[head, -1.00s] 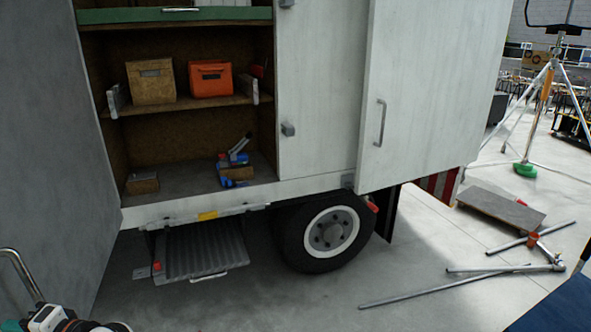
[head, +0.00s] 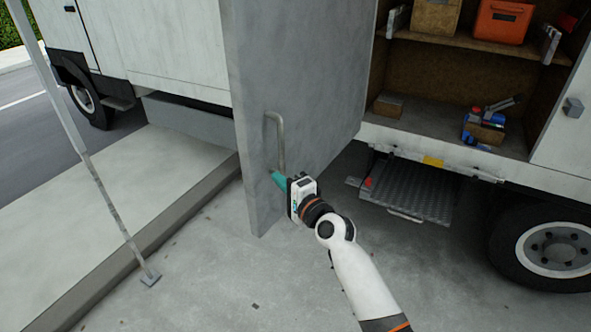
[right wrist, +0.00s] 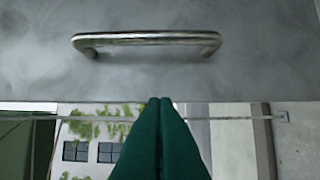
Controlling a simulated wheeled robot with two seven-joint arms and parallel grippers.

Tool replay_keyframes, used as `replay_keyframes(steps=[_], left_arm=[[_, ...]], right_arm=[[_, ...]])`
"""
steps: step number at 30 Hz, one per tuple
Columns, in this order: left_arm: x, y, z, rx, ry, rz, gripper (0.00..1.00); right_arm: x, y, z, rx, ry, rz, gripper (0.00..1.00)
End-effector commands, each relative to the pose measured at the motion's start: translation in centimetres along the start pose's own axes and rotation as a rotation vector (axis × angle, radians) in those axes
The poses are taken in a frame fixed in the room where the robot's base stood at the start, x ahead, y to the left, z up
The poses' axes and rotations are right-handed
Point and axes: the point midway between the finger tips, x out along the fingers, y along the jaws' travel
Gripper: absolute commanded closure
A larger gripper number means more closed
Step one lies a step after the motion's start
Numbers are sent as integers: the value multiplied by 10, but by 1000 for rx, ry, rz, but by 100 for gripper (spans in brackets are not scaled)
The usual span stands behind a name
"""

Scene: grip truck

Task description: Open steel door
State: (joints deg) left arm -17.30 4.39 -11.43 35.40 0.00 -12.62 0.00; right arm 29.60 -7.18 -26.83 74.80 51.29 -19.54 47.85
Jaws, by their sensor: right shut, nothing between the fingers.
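The grey steel door (head: 300,90) stands swung out from the truck's side, left of the open compartment in the head view. Its bent metal handle (head: 280,140) is near the outer edge. It also shows in the right wrist view (right wrist: 148,38), on the door face (right wrist: 250,65). My right gripper (head: 278,179) is shut and empty near the door's outer edge, just below the handle in the picture. In the right wrist view the closed green fingertips (right wrist: 160,100) reach the line of the door's edge, apart from the handle. My left gripper is out of view.
The open compartment has a shelf (head: 470,47) with a tan box (head: 437,15) and an orange box (head: 503,20). A metal step (head: 420,190) and wheel (head: 552,250) are below. A thin pole (head: 100,180) stands left on the pavement. The ground before the door is clear.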

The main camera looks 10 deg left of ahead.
Motion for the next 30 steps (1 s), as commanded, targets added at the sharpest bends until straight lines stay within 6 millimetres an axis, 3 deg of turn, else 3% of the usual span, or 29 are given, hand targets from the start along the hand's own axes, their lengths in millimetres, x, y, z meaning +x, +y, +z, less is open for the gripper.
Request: replay_keyframes(steps=[5, 13, 19, 30], left_arm=[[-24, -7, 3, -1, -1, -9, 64], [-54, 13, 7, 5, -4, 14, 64], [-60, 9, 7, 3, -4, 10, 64], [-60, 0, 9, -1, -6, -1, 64]], right_arm=[[-13, 6, -20, 3, 2, 0, 100], [-39, 7, -56, 3, 1, 1, 100], [-49, 4, -71, 0, 1, 2, 100], [-51, 2, -73, -1, 1, 2, 100]])
